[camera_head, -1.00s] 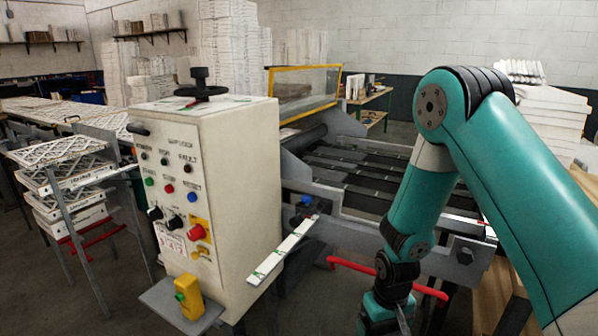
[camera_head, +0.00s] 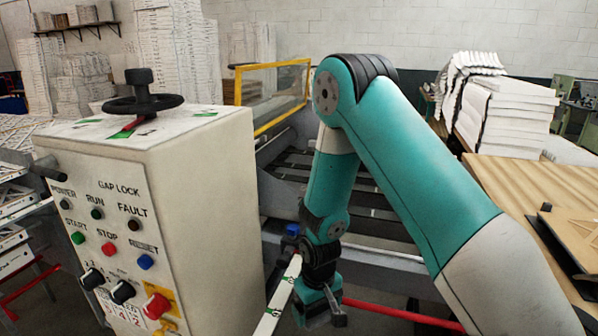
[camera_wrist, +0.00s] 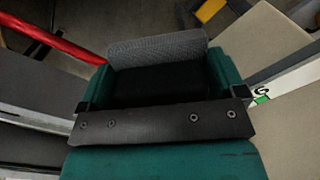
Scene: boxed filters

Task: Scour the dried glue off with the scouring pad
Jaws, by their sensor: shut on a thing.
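My gripper (camera_head: 318,303) hangs low in front of the machine in the head view, beside the control cabinet's right side. In the wrist view my gripper (camera_wrist: 162,75) is shut on a grey, rough-textured pad (camera_wrist: 158,47), which looks like the scouring pad. The pad sticks out past the dark jaws and appears clear of any surface. I cannot make out the dried glue in either view.
The control cabinet (camera_head: 200,190) with a black handwheel (camera_head: 143,98) stands close at left. A white strip (camera_head: 276,303) with green marks runs beside my gripper. A red bar (camera_head: 400,313) is low at right. A wooden table (camera_head: 520,215) stands at far right.

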